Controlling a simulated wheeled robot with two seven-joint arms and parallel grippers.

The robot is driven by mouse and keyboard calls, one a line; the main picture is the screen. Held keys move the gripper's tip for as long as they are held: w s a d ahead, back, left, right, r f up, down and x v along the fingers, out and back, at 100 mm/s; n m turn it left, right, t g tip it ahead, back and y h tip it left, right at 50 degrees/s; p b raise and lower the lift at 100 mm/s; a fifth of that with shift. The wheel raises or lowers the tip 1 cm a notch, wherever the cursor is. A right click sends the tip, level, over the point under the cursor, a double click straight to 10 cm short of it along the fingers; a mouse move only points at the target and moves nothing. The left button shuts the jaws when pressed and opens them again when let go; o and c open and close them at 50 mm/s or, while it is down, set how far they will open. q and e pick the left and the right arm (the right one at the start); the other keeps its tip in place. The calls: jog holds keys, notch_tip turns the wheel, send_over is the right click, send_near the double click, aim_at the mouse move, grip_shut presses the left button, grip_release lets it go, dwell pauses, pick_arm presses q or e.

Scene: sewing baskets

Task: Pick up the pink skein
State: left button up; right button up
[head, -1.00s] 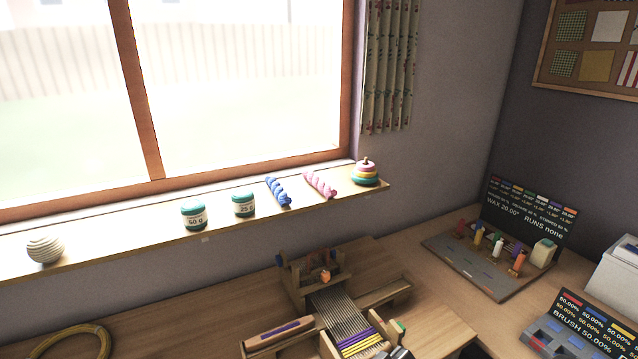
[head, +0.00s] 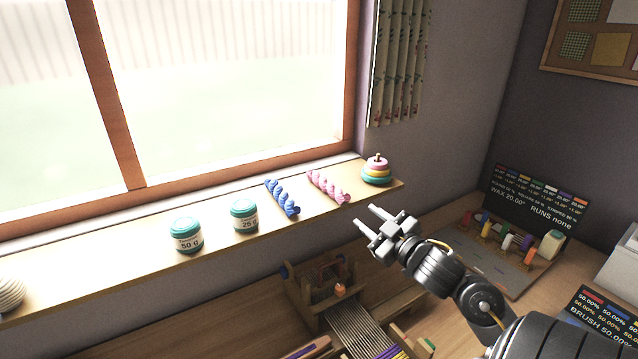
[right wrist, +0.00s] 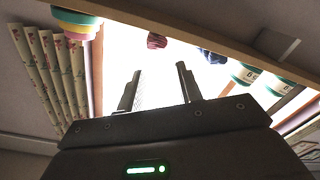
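The pink skein (head: 328,187), a twisted hank, lies on the window sill between the blue skein and the stacked ring toy. Its end also shows dark at the sill edge in the right wrist view (right wrist: 157,41). My right gripper (head: 365,217) is open and empty, in front of the sill and a little to the right of and below the pink skein, not touching it. In the right wrist view its two fingers (right wrist: 160,84) stand apart with nothing between them. My left gripper is not in view.
On the sill (head: 225,265) stand the blue skein (head: 283,198), two teal-lidded jars (head: 186,236) (head: 244,215) and the ring toy (head: 376,171), close right of the pink skein. A wooden loom (head: 325,280) stands on the table below. A rack with coloured pieces (head: 500,255) is at right.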

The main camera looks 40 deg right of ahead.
aim_at(346, 199)
jog(key=w, duration=0.2)
jog(key=w+p, duration=0.1)
jog(key=w, duration=0.1)
jog(key=shift+d+r, duration=0.1)
jog(key=shift+d, duration=0.3)
jog(key=shift+w, duration=0.45)
jog(key=shift+w+r+p, duration=0.15)
jog(key=shift+w+p, duration=0.1)
jog(key=shift+p, duration=0.1)
jog(key=w, duration=0.1)
jog(key=w+p, duration=0.1)
jog(key=w, duration=0.2)
jog(key=shift+w+d+f, duration=0.2)
jog(key=shift+w+f, duration=0.05)
jog(key=shift+w, duration=0.05)
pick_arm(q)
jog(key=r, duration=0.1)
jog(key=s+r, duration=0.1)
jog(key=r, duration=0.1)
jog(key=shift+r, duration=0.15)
pick_arm(e)
jog(key=shift+s, duration=0.1)
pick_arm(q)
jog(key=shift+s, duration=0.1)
